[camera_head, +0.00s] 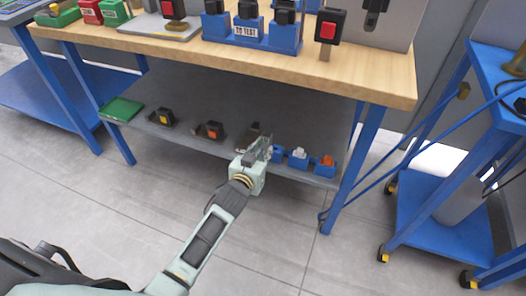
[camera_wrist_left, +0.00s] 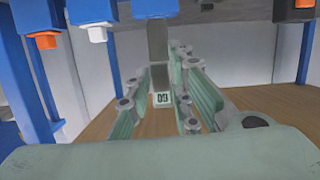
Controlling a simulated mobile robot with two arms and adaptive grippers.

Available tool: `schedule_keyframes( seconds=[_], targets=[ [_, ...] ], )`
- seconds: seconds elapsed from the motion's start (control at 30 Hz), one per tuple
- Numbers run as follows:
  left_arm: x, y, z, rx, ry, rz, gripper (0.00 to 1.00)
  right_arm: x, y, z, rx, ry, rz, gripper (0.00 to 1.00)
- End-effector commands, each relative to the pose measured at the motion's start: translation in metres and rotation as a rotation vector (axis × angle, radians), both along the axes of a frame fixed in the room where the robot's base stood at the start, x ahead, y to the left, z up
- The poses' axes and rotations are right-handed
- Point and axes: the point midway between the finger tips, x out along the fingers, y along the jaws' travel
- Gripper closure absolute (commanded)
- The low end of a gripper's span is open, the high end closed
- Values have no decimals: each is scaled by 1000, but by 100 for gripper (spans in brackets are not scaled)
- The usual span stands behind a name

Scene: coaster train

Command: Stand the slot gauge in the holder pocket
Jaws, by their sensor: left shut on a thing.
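My left gripper (camera_head: 262,150) reaches in at the front of the grey lower shelf, left of the blue bins. In the left wrist view its fingers (camera_wrist_left: 160,100) are closed around a narrow dark grey piece (camera_wrist_left: 160,76) with a small white label, which I take for the slot gauge. The fingers hide part of it. In the head view the gauge is too small and covered to make out. A dark holder (camera_head: 255,128) stands just behind the gripper on the shelf. I cannot tell which pocket is the gauge's. My right gripper is not in view.
Small blue bins (camera_head: 298,160) stand right of the gripper, with white and orange parts. Dark holders (camera_head: 210,131) and a green tray (camera_head: 122,109) lie left. The wooden tabletop (camera_head: 225,62) overhangs the shelf. A blue table leg (camera_head: 352,160) and a blue cart (camera_head: 440,232) stand right.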

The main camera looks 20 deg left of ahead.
Motion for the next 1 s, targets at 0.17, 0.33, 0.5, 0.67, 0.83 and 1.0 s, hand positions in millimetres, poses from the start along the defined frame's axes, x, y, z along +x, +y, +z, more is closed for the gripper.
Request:
schedule_keyframes(
  seconds=[0.17,0.33,0.5,0.67,0.83,1.0],
  targets=[
    [1,0,3,-5,-4,0,100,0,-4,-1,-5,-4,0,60],
    [10,0,2,-6,-7,1,100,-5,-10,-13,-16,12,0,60],
    [23,-1,2,-5,-7,0,100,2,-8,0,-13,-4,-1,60],
    [35,-2,2,-7,-6,0,100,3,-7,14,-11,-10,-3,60],
    [47,-2,1,-5,-6,-1,100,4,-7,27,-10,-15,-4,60],
    [58,-3,2,-6,-6,0,100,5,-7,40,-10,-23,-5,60]
  ],
)
